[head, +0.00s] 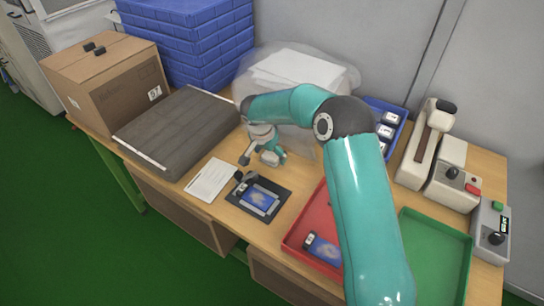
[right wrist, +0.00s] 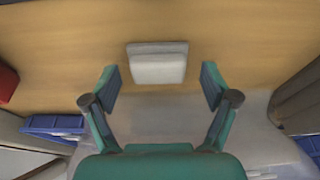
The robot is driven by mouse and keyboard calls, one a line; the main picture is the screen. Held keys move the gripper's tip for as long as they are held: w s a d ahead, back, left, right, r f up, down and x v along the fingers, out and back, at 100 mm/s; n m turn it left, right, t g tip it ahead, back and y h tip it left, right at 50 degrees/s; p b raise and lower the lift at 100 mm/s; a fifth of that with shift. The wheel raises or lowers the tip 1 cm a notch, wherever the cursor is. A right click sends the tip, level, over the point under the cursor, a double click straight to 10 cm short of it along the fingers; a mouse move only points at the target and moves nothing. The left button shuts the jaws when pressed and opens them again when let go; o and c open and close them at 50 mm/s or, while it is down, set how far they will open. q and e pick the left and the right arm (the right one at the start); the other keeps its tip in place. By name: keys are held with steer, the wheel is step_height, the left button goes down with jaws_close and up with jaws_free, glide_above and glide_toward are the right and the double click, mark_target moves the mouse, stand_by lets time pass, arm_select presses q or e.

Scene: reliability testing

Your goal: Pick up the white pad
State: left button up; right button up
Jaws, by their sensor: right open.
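The white pad (right wrist: 158,66) shows in the right wrist view as a small pale block lying on the wooden table, a little above the picture's middle. My right gripper (right wrist: 158,85) is open and empty. Its two fingers stand apart to the left and right of the pad's lower part in the picture, with a gap on each side. In the head view my right gripper (head: 263,152) is over the table behind the black mat, and I cannot make out the pad there. My left gripper is not in view.
A black mat (head: 236,201) with a blue-screened device lies in front. A white sheet (head: 212,179) and a dark grey slab (head: 180,130) are to the left. A translucent bag (head: 300,68) is behind. A red tray (head: 291,243) and green tray (head: 440,225) are to the right.

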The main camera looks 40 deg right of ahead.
mark_target(270, 155)
steer(key=c, duration=1.2)
steer(key=shift+r, duration=0.1)
steer(key=shift+c, duration=0.2)
step_height(270, 155, up, 20)
